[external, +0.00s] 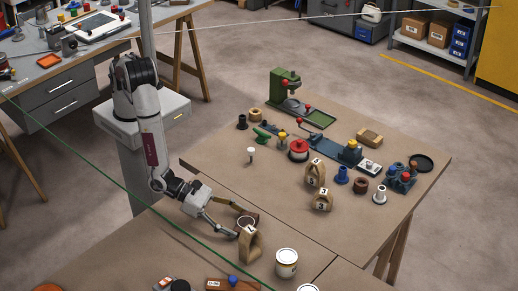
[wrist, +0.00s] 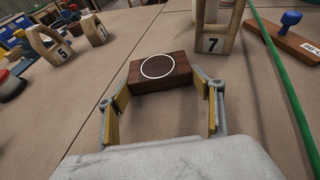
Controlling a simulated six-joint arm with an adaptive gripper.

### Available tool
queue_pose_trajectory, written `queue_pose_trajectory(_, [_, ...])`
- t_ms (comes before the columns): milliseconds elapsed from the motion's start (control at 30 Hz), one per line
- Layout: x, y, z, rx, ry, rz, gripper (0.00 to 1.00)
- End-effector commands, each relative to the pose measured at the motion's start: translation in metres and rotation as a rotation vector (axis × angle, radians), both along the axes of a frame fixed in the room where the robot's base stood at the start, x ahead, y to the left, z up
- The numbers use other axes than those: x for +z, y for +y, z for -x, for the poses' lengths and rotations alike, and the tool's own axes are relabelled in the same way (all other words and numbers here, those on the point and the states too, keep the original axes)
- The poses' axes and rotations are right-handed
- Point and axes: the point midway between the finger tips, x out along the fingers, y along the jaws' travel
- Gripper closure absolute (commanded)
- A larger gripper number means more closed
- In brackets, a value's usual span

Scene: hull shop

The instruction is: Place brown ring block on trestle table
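The brown ring block (wrist: 163,72) is a dark brown wooden block with a white ring on its top face. It lies on the brown near tabletop (external: 150,245), beside the seam with the far table (external: 235,160), whose wooden trestle legs show at the right. In the external view the block (external: 246,219) is partly hidden by my gripper and a wooden arch. My gripper (wrist: 162,90) is open, low over the tabletop. Its fingers are spread to either side of the block's near side. I see a gap between the fingers and the block.
A wooden arch marked 7 (wrist: 214,25) stands close behind the block, right of it. Arches, a red-lidded pot (external: 298,150) and a green press (external: 287,90) crowd the far table. Its left front is clear.

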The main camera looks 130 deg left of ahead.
Motion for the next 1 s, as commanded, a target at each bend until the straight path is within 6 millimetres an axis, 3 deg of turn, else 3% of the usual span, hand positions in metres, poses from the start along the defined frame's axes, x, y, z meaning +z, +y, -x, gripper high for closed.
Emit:
queue_pose_trajectory(67, [0.000, 0.000, 0.000, 0.000, 0.000, 0.000, 0.17])
queue_pose_trajectory(567, [0.004, 0.000, 0.000, 0.000, 0.000, 0.001, 0.17])
queue_pose_trajectory(1000, [0.021, -0.017, 0.039, -0.002, 0.000, 0.000, 0.17])
